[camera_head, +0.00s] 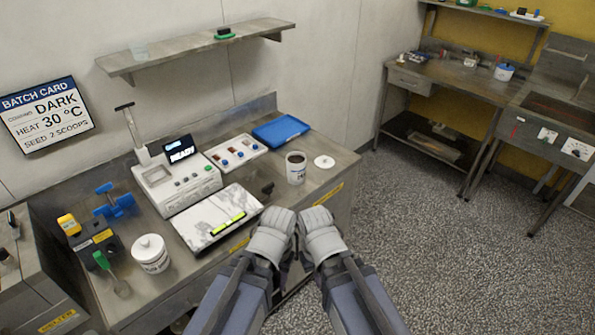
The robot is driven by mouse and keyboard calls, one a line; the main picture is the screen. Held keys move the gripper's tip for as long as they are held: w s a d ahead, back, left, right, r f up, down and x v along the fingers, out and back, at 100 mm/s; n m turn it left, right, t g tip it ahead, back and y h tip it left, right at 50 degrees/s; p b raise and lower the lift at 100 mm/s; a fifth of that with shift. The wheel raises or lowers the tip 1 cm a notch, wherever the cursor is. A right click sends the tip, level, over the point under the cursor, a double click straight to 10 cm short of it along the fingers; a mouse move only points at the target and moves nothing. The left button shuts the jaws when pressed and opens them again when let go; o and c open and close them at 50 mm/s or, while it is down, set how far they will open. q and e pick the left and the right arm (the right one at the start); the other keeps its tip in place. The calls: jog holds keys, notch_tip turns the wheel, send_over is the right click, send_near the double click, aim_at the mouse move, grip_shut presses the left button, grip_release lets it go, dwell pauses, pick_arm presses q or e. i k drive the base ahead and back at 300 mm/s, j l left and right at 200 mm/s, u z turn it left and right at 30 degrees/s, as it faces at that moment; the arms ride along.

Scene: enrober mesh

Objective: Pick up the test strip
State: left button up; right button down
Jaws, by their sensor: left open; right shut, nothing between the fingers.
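A narrow bright yellow-green strip (228,223) with dark edging lies near the front edge of a white marbled slab (207,208) on the steel bench; I cannot tell for certain that it is the test strip. My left gripper (283,213) and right gripper (314,211) are side by side at the bench's front edge, right of the slab. The left one is open and the right one is shut and empty. Both are apart from the strip. Their fingertips are largely hidden by their own housings.
Behind the slab stands a white machine (178,187) with a lit display. A tub of dark contents (296,168), a blue tray (281,130) and a sample tray (235,152) are to the right. A lidded white tub (150,254) stands left. A shelf (197,50) hangs above.

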aim_at(254, 147)
jog(key=i+l, duration=0.25)
jog(key=i, duration=0.2)
jog(key=i+l+z, duration=0.15)
jog(key=i, duration=0.3)
jog(key=i+l, duration=0.25)
jog(key=i, duration=0.2)
jog(key=l+z, duration=0.05)
